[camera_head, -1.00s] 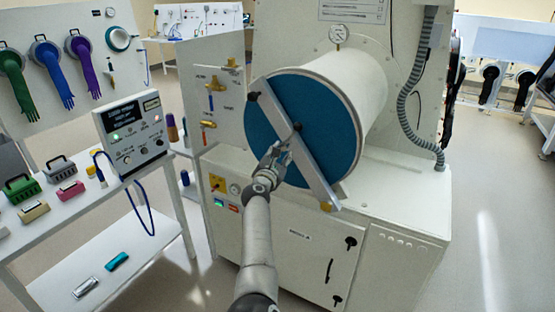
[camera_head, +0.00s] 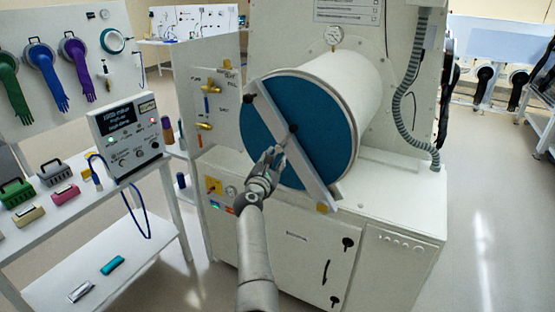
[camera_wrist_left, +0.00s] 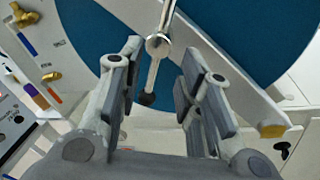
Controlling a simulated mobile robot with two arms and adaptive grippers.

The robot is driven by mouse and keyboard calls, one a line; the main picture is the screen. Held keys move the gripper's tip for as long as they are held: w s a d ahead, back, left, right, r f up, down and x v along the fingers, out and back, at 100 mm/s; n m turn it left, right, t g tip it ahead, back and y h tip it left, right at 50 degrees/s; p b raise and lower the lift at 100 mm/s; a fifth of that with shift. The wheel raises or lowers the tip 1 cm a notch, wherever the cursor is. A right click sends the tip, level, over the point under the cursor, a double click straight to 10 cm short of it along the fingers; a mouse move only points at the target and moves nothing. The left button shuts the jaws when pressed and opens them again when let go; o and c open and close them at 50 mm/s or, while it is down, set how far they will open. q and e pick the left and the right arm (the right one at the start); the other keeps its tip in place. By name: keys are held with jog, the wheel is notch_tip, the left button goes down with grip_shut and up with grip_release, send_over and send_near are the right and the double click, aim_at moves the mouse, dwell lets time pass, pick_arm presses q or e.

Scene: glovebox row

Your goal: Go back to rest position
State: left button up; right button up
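The round blue door (camera_head: 325,125) of the white cylindrical chamber is closed, with a diagonal grey bar (camera_head: 312,172) across it. A small metal handle with a dark knob sits at the bar's middle (camera_head: 293,128); in the left wrist view the handle (camera_wrist_left: 158,45) shows just beyond my fingertips. My left gripper (camera_head: 273,156) is in front of the door, below and left of the handle's hub. In the left wrist view the fingers (camera_wrist_left: 162,70) are apart and nothing is clamped between them. My right gripper is not in view.
The white cabinet (camera_head: 300,240) under the chamber stands close before my left arm. A side panel with brass valves (camera_head: 205,125) is left of the door. A white table (camera_head: 110,190) with a control box (camera_head: 130,135) stands at left. Open floor (camera_head: 480,240) lies at right.

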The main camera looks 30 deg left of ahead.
pick_arm(q)
jog(key=s+d+f+m+g+h+b, duration=0.15)
jog(key=s+d+f+m, duration=0.3)
jog(key=f, duration=0.75)
jog(key=s+d+f+m+g+h, duration=0.1)
jog(key=s+d+f+m+g, duration=0.3)
jog(key=f, duration=0.8)
jog(key=s+d+f+m+g+h+b, duration=0.1)
jog(key=s+d+f+m, duration=0.35)
jog(key=f, duration=0.75)
jog(key=s+d+f+m+g+b, duration=0.15)
jog(key=s+f+m+g, duration=0.25)
jog(key=s+f+m, duration=0.95)
jog(key=s+f+m+g, duration=0.2)
jog(key=s+f, duration=0.4)
jog(key=s, duration=0.7)
jog(key=s+d+f+m+g+b, duration=0.1)
jog(key=s+f+m, duration=0.3)
jog(key=s, duration=1)
jog(key=s+f+m+g, duration=0.3)
jog(key=s+f, duration=0.5)
jog(key=s, duration=0.5)
jog(key=shift+s+d+f, duration=0.25)
jog(key=shift+s+f, duration=0.05)
jog(key=shift+s, duration=0.1)
jog(key=shift+h, duration=0.25)
